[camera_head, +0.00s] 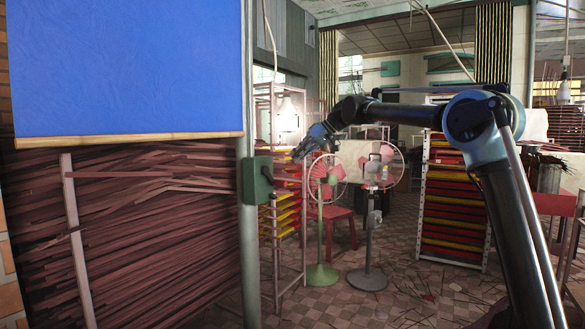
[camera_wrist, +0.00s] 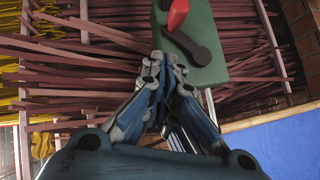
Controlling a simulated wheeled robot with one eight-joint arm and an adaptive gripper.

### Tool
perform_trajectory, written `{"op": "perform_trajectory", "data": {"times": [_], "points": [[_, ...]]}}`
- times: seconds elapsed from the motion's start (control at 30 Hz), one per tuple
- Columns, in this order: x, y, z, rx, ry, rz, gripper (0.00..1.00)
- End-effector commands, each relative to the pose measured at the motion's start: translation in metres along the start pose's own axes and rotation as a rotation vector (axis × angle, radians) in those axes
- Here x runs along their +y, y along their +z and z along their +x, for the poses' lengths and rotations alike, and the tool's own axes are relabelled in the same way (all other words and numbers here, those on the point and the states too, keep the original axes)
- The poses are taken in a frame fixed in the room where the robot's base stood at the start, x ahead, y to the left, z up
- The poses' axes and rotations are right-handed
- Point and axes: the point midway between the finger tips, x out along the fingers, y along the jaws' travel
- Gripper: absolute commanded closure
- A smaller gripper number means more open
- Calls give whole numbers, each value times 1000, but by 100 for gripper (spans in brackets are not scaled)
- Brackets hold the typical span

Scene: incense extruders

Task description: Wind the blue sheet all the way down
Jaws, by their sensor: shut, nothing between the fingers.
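The blue sheet (camera_head: 125,65) hangs at the upper left in the head view, with a wooden bar (camera_head: 130,141) along its lower edge. Below that bar, the stacked sticks are uncovered. Part of the sheet also shows at the lower right of the wrist view (camera_wrist: 280,148). A green winder box (camera_head: 258,180) is fixed to a grey pole right of the sheet. In the wrist view the box (camera_wrist: 222,62) bears a dark crank arm (camera_wrist: 192,46) with a red knob (camera_wrist: 177,14). My gripper (camera_head: 300,153) is shut and empty. Its fingertips (camera_wrist: 168,72) appear close to the crank; contact cannot be told.
A rack with yellow and red trays (camera_head: 285,215) stands behind the pole. A green fan (camera_head: 322,270) and a grey fan (camera_head: 368,278) stand on the tiled floor. A shelf of red trays (camera_head: 452,210) is further right. Some open floor lies between.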

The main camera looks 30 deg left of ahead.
Motion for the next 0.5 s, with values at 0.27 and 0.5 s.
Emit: {"op": "perform_trajectory", "data": {"times": [0.27, 0.5], "points": [[5, 1, -44, 2, 2, 4, 100], [8, 5, -52, 26, -2, -5, 62]]}}
